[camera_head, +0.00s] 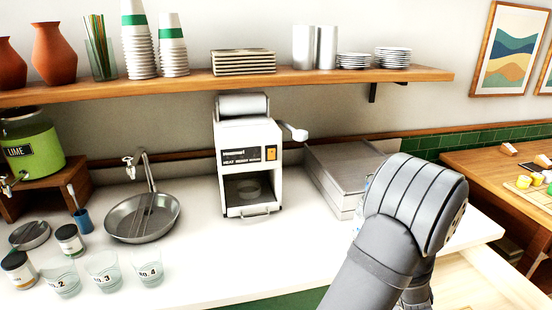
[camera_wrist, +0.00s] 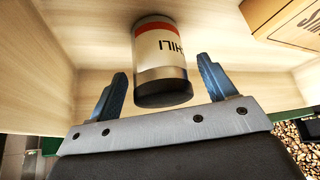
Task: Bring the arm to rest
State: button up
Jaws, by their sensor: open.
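My gripper (camera_wrist: 162,90) shows in the wrist view with its two blue fingers spread apart. A can or jar labelled CHILI (camera_wrist: 160,60), with a red and white label and a dark end, lies just beyond the fingers. It appears between them in the picture, but I cannot tell how deep the gap is. In the head view my grey arm (camera_head: 400,230) reaches down at the right, over the counter's edge. The gripper itself is hidden there behind the arm.
Pale wooden walls (camera_wrist: 85,30) surround the can, with a box (camera_wrist: 285,20) at the upper right. On the white counter (camera_head: 215,270) stand a white machine (camera_head: 248,140), a metal pan (camera_head: 142,218), several labelled glasses (camera_head: 103,272) and a steel box (camera_head: 340,170). An open drawer (camera_head: 470,285) shows lower right.

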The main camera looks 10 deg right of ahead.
jog(key=v, duration=1.2)
jog(key=x, duration=1.2)
jog(key=shift+f, duration=0.15)
notch_tip(320, 180, up, 11)
jog(key=shift+f, duration=0.15)
jog(key=w+a+r+n+t+h, duration=0.25)
jog(key=w+r+n, duration=0.2)
jog(key=w, duration=0.55)
jog(key=w+a+r+n+t+h, duration=0.1)
jog(key=w+a+r+n, duration=0.3)
jog(key=w, duration=0.6)
jog(key=w+a+r+n+t+y, duration=0.2)
jog(key=w+a+r+n+t, duration=0.2)
jog(key=w+a+n, duration=0.5)
jog(key=w+a+r+n+t+y, duration=0.2)
jog(key=w+a+r+n, duration=0.4)
jog(key=a, duration=1.1)
jog(key=shift+w+n+t, duration=0.85)
jog(key=shift+w+n, duration=1)
jog(key=shift+w, duration=0.75)
jog(key=shift+a+y, duration=0.1)
jog(key=shift+y, duration=0.15)
